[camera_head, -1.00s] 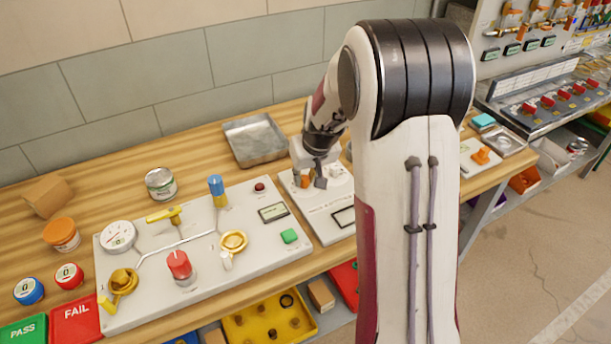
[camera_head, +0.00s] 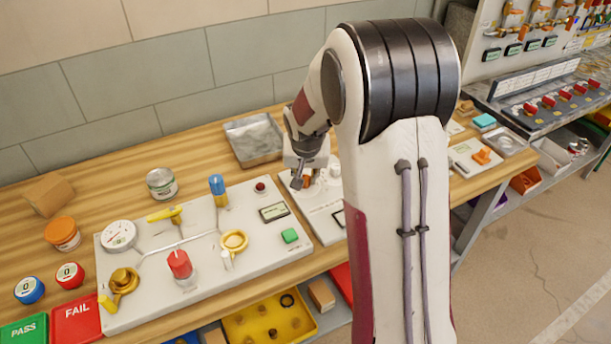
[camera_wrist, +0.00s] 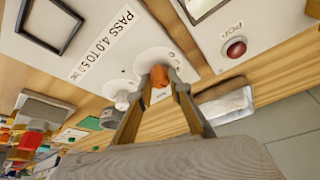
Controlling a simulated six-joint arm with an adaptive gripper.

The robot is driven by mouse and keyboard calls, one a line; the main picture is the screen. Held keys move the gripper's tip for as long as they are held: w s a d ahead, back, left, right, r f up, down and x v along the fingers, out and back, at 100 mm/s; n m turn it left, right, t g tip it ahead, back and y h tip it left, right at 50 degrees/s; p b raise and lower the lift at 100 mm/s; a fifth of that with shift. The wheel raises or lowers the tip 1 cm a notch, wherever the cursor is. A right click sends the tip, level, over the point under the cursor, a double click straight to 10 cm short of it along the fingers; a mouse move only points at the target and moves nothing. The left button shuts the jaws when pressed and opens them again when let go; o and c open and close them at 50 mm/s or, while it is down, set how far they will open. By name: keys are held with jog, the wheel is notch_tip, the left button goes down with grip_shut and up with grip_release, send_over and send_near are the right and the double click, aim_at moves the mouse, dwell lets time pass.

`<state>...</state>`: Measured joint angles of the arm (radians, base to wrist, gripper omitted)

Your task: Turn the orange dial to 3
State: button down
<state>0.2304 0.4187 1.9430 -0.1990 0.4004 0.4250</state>
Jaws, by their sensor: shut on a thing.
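The orange dial (camera_wrist: 158,78) sits on a white panel (camera_wrist: 112,45) and shows between my gripper's fingertips in the wrist view. My gripper (camera_wrist: 153,82) is shut on the dial from both sides. In the head view, the dial (camera_head: 307,181) is a small orange patch partly hidden by my gripper (camera_head: 302,180), which reaches down to the panel. The dial's pointer and any numbers around it are too small or hidden to read.
A white knob (camera_wrist: 122,101) stands close beside the dial. A metal tray (camera_head: 254,140) lies behind my gripper. A larger valve panel (camera_head: 205,270) stands to the left.

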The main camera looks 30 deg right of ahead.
jog(key=shift+a, duration=0.1)
dwell(0.4)
jog(key=c, duration=1.9)
grip_release()
jog(key=shift+r, duration=0.1)
jog(key=v, duration=1.1)
jog(key=shift+s+r, duration=0.1)
jog(key=shift+r, duration=0.3)
